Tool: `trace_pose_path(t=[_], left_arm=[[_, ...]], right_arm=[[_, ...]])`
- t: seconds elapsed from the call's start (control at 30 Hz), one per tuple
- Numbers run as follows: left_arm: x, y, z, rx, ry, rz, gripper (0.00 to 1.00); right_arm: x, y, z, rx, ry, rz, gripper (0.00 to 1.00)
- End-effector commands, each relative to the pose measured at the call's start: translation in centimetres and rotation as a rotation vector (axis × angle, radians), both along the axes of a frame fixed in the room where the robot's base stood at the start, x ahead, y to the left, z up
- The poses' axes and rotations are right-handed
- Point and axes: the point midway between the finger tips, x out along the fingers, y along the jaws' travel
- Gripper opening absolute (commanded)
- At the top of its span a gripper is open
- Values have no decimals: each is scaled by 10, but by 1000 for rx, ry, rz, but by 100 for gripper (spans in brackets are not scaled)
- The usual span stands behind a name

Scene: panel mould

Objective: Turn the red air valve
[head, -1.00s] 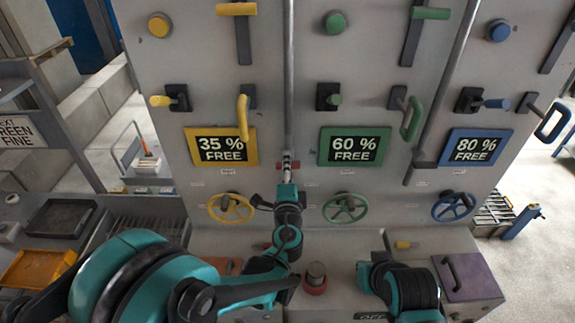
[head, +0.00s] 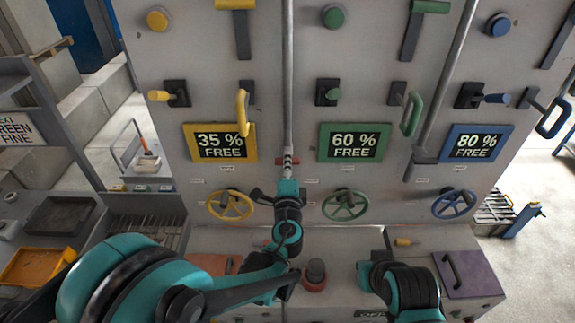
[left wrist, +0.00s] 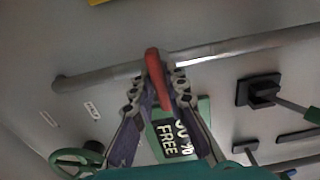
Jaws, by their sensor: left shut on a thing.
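The red air valve (left wrist: 154,66) is a small red lever on a grey pipe (left wrist: 105,76), seen in the left wrist view. My left gripper (left wrist: 158,82) is shut on it, with one finger on each side of the lever. In the head view my left gripper (head: 288,170) reaches up to the pipe (head: 288,80) between the yellow and green columns. There the gripper hides most of the valve, and only a bit of red shows beside the fingers. My right arm shows at the lower right, but its gripper cannot be made out.
A yellow handwheel (head: 231,205) and a green handwheel (head: 345,204) flank my left gripper. Above them are a 35 % sign (head: 221,143) and a 60 % sign (head: 354,142). A red button (head: 315,274) stands on the ledge below.

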Motion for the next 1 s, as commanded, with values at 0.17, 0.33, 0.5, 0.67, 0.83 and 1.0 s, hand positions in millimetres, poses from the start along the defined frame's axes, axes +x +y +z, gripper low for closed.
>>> trace_pose_path(t=[0.17,0.33,0.5,0.67,0.83,1.0], left_arm=[[1,1,2,1,-1,2,26],[1,1,1,0,0,2,33],[0,0,1,-1,0,2,33],[-9,0,1,-1,0,1,33],[-40,-1,1,-1,0,-2,33],[-79,-1,1,-1,-1,-3,33]], right_arm=[[0,0,1,0,0,0,0],[0,0,1,0,0,0,0],[0,0,1,0,0,0,0],[0,0,1,0,0,0,0],[0,0,1,0,0,0,0],[0,0,1,0,0,0,0]])
